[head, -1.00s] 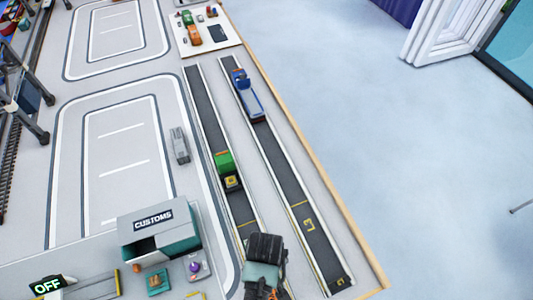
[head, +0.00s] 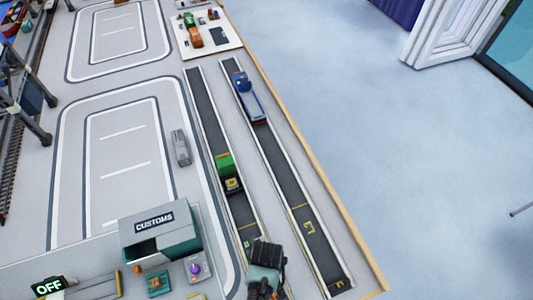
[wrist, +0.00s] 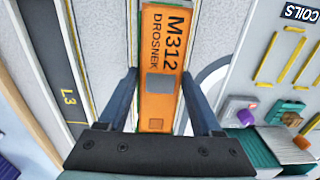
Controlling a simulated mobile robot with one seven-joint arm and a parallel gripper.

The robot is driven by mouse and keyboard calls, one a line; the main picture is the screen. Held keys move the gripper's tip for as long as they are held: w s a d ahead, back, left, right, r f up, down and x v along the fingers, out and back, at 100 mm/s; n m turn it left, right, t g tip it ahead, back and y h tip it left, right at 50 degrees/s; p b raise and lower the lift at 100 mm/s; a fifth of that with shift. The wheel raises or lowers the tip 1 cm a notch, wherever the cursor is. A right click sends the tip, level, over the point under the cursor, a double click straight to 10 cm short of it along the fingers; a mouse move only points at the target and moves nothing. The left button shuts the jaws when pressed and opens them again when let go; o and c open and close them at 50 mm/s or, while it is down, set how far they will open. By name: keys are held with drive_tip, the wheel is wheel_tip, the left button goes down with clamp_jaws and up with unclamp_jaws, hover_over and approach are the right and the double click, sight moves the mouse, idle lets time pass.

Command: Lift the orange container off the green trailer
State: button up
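The orange container (wrist: 159,60), lettered M312 DROSNEK, lies lengthwise below my gripper in the wrist view. Thin green strips of the trailer (wrist: 139,30) show along its side. My gripper (wrist: 160,76) is open, with one dark finger on either side of the container. Narrow gaps seem to show between fingers and container; I cannot tell whether the tips touch it. The near end of the container is hidden by the gripper body. In the head view my gripper (head: 266,262) is over the lower part of the left lane, and the container is not visible there.
A green truck (head: 225,164) stands farther up the left lane, and a blue truck (head: 249,100) in the right lane. The grey customs building (head: 160,234) and a small panel with a purple knob (head: 196,268) are left of my gripper. The L3 lane (head: 308,226) is empty nearby.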

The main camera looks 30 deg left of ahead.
clamp_jaws()
drive_tip(key=shift+r, duration=0.1)
